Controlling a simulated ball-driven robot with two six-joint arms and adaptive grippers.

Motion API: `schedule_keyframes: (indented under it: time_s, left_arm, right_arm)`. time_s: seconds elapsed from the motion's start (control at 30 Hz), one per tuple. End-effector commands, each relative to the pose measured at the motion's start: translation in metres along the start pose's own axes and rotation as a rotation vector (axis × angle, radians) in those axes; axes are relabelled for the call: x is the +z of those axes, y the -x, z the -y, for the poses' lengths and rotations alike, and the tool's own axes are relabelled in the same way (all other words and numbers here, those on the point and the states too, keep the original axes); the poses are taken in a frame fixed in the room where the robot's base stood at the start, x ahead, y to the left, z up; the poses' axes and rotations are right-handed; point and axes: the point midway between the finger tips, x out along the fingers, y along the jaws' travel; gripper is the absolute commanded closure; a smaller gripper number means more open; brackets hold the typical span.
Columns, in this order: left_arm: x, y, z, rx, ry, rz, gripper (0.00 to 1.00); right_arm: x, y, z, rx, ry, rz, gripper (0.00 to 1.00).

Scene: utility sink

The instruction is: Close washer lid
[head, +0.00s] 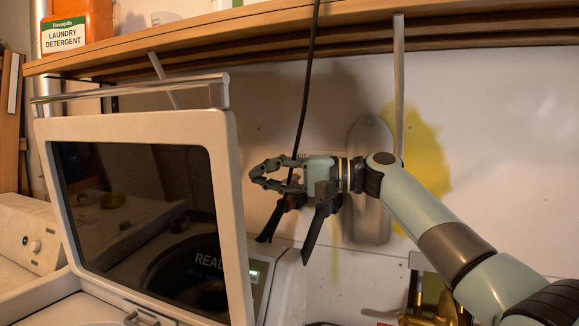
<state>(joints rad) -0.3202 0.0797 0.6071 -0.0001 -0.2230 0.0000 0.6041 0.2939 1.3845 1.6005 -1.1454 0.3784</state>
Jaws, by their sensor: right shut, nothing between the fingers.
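The washer lid (228,160) stands open and upright, tilted slightly back, with a pale frame around a dark glass panel. Its lower edge meets the washer body (40,296) at the bottom left. My right gripper (256,176) is shut and empty. Its fingertips are just to the right of the lid's right edge, near the upper half; I cannot tell whether they touch the lid. The arm comes in from the lower right. The washer's control panel with a small green display (255,276) is partly hidden behind the lid. My left gripper is not in view.
A wooden shelf (270,45) runs above the lid, holding an orange laundry detergent bottle (63,36). A black cable (308,80) hangs behind my right gripper. A second machine with a knob (25,232) stands at the left. Brass fittings (440,310) are at the lower right.

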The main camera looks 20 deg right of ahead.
Motion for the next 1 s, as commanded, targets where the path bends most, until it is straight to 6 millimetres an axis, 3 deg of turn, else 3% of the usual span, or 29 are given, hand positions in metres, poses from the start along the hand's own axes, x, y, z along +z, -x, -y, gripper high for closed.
schedule_keyframes:
  time_s: [0.1, 0.3, 0.7, 1.0]
  left_arm:
    - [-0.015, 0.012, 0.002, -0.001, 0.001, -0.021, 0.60]
    - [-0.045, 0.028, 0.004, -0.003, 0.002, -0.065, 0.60]
    - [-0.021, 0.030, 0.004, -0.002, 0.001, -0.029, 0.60]
    - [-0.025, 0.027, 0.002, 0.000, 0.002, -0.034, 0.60]
  right_arm:
    - [0.003, -0.023, 0.003, -0.001, -0.003, 0.002, 1.00]
    - [0.030, -0.026, 0.002, 0.001, 0.000, 0.000, 1.00]
    - [0.039, -0.028, -0.001, 0.001, 0.001, -0.001, 1.00]
    - [0.041, -0.029, -0.001, 0.007, 0.027, -0.001, 1.00]
